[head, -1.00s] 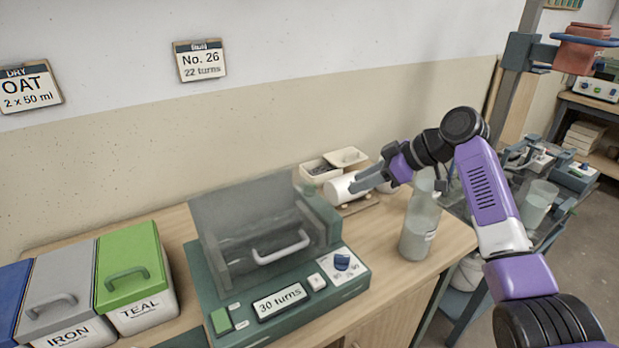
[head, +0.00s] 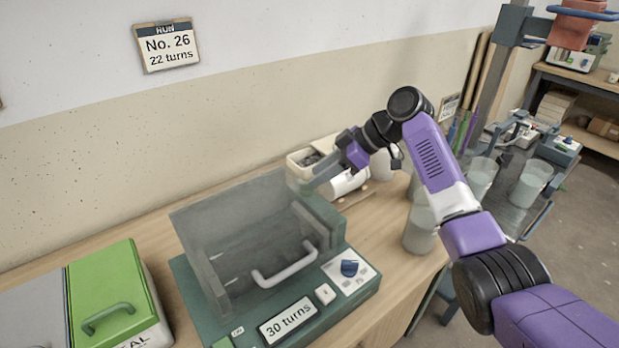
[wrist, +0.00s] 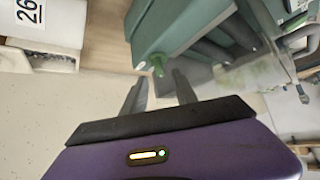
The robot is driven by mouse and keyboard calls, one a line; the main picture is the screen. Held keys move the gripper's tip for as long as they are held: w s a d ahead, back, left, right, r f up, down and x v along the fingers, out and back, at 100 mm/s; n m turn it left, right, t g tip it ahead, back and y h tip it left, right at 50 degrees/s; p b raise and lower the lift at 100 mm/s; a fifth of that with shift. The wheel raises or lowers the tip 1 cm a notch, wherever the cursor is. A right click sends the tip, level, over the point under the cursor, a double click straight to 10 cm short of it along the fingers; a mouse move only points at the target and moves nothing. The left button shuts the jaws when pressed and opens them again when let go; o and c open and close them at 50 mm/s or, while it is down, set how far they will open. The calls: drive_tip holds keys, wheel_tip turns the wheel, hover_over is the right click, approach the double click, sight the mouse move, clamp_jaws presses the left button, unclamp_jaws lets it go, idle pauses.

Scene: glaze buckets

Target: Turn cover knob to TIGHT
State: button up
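The dark green machine (head: 190,285) has a clear cover (head: 245,215) with a pale handle (head: 285,268). A blue knob (head: 349,268) sits on a white plate at its right front; the plate's lettering is too small to read. My gripper (head: 308,187) is at the machine's back right corner. In the wrist view its fingers (wrist: 160,78) are apart and empty, with the green stud just beyond the tips, apparently not between them.
A white tray (head: 303,160) and a cloudy container (head: 419,232) stand nearby. A green-lidded bin (head: 110,290) is at the left. The display (head: 287,322) reads 30 turns.

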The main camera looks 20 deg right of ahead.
drive_tip(key=shift+x, duration=1.75)
clamp_jaws()
